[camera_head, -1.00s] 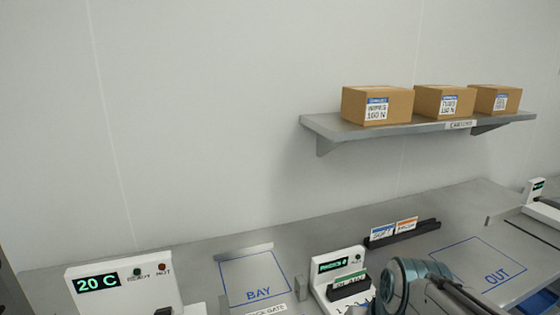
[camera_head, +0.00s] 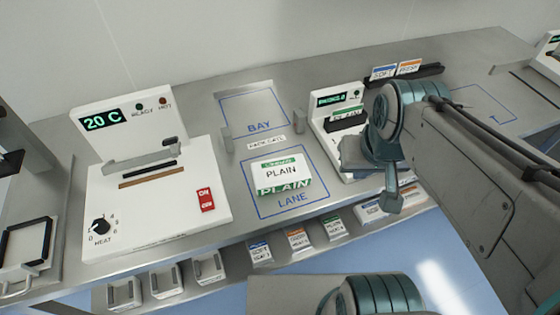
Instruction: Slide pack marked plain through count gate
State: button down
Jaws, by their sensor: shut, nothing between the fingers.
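The pack marked PLAIN (camera_head: 281,171) is white with green bands. It lies inside the blue outline of the LANE area (camera_head: 293,204) on the grey bench. The gate stands just behind the lane, as two short grey posts, left (camera_head: 228,139) and right (camera_head: 299,122), with a label (camera_head: 266,142) between them. The BAY outline (camera_head: 256,108) lies beyond the gate and is empty. My gripper (camera_head: 391,198) is at the end of my arm, right of the lane and apart from the pack. It is shut and empty; its fingers are small and partly hidden by the wrist.
A white heater unit (camera_head: 155,205) reading 20 C stands left of the lane. A white counter unit (camera_head: 338,98) with a display stands right of the gate, partly behind my arm. Several labelled packs (camera_head: 297,239) sit below the bench's front edge. A card holder (camera_head: 425,73) is at the back right.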

aim_at(282, 174)
jog(key=u, duration=2.25)
jog(key=k, duration=0.85)
jog(key=z, duration=1)
jog(key=i, duration=0.5)
